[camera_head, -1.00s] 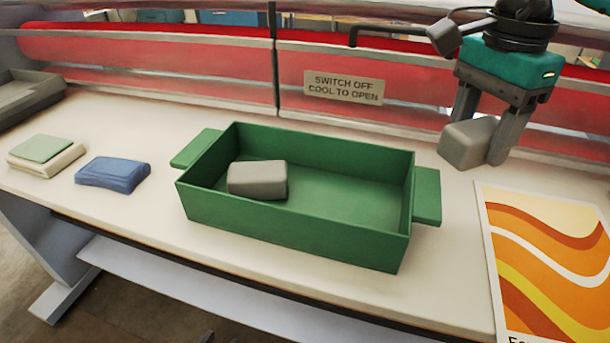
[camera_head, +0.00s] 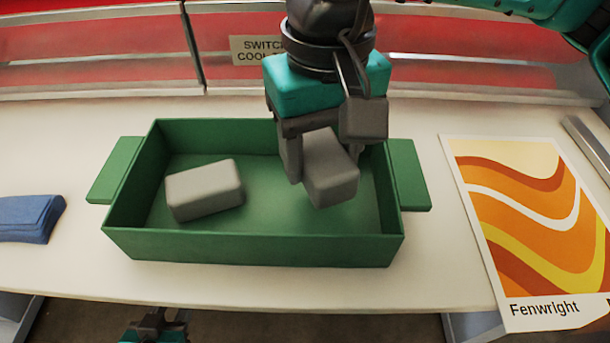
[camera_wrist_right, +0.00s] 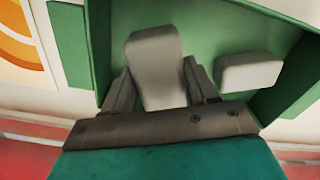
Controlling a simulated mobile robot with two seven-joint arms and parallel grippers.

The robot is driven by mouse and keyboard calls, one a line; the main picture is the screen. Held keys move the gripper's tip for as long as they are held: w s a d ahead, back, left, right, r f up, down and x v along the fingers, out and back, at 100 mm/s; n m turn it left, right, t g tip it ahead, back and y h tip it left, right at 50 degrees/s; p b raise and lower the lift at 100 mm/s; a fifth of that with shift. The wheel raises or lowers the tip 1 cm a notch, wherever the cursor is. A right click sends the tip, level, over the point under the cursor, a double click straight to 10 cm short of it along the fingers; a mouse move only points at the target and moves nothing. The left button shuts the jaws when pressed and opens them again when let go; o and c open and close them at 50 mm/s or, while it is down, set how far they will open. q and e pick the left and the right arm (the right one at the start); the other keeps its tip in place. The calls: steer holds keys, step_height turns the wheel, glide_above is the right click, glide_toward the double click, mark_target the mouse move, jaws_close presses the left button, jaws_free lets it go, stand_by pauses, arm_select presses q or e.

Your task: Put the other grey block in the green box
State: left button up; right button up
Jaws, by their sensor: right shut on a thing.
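The green box (camera_head: 250,250) stands open on the white table in the head view. One grey block (camera_head: 205,188) lies on its floor in the left part; the right wrist view shows it too (camera_wrist_right: 249,72). My right gripper (camera_head: 322,165) points down over the right half of the box. It is shut on the other grey block (camera_head: 333,180), which also shows between the fingers in the right wrist view (camera_wrist_right: 156,65). Whether the held block touches the box floor is not clear. My left gripper (camera_head: 157,326) shows partly at the bottom edge, below the table; its jaws are unclear.
A blue folded cloth-like item (camera_head: 28,217) lies left of the box. An orange-patterned poster marked "Fenwright" (camera_head: 530,220) lies to the right. The laminator's red rollers and metal bars (camera_head: 90,60) run along the back, with a sign (camera_head: 256,50).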

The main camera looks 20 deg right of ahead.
mark_target(321, 148)
steer(key=shift+w+f, duration=0.1)
steer(key=shift+f, duration=2.45)
steer(key=shift+f, duration=0.15)
steer(key=o, duration=1.5)
step_height(321, 148, up, 12)
steer(key=shift+r, duration=0.15)
